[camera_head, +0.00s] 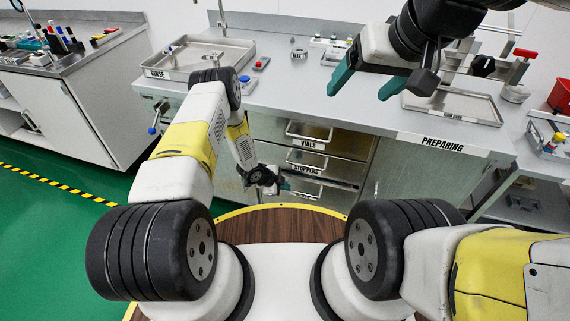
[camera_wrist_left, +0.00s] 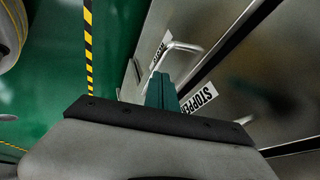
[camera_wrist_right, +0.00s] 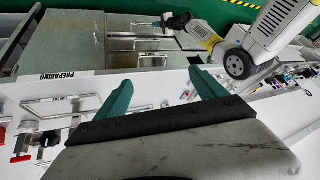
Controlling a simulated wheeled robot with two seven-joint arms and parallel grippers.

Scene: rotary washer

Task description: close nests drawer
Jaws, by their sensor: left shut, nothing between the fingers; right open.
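The drawer stack is in the counter front in the head view. The vials drawer (camera_head: 308,134) is on top, with the stoppers drawer (camera_head: 325,165) below. The nests drawer (camera_head: 312,191) is lowest, partly hidden by my left gripper (camera_head: 284,184); how far it stands out is unclear. In the left wrist view, my left gripper (camera_wrist_left: 161,88) is shut and empty. It is close to a bar handle (camera_wrist_left: 184,47) with a small label beside it, and the stoppers label (camera_wrist_left: 199,97). Contact is unclear. My right gripper (camera_head: 362,90) is open and empty above the counter.
The counter (camera_head: 300,85) carries a rinse tray (camera_head: 197,58) and another tray (camera_head: 455,105) at the right. A side bench (camera_head: 75,110) stands at the left. Green floor with a yellow-black stripe (camera_head: 60,185) lies between. Cabinet doors (camera_head: 415,175) flank the drawers.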

